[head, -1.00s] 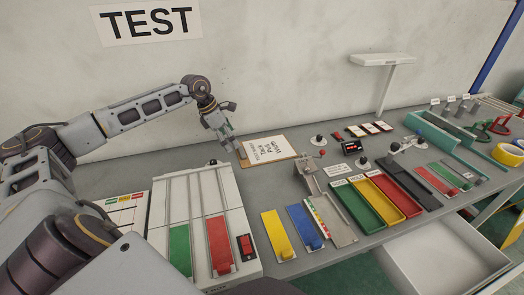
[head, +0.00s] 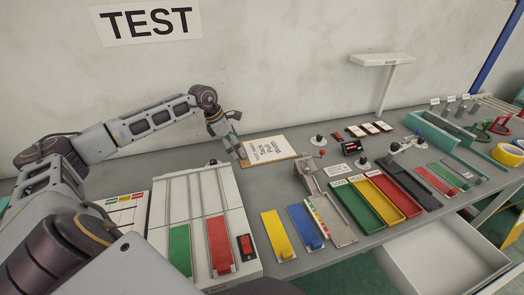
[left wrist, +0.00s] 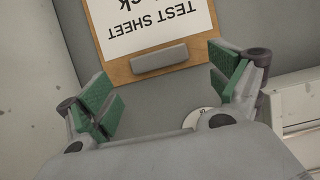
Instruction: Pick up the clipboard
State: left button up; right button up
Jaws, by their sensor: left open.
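The clipboard (head: 273,151) lies flat on the grey bench near the wall, a brown board with a white sheet on it. In the left wrist view the clipboard (left wrist: 120,68) shows its printed sheet, reading TEST SHEET, and a grey clip (left wrist: 159,57) at the near edge. My left gripper (head: 238,155) is at the clipboard's left end in the head view. In the left wrist view my left gripper (left wrist: 165,93) is open, its green-padded fingers apart on either side of the clip end and with nothing between them. My right gripper is not in view.
A white unit (head: 205,247) with green and red slides stands in front. Yellow and blue pieces lie right of it, then a clamp fixture (head: 310,177) and coloured trays (head: 393,194). A small knob (head: 318,141) stands right of the clipboard. The wall is close behind.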

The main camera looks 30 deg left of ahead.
pick_arm(q)
jog(key=shift+x, duration=1.2)
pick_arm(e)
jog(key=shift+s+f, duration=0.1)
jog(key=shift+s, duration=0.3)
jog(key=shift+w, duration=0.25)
pick_arm(q)
jog(key=shift+c, duration=0.6)
jog(key=c, duration=1.1)
jog(key=shift+o, duration=0.2)
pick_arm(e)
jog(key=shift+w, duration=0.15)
pick_arm(q)
jog(key=shift+r, duration=0.1)
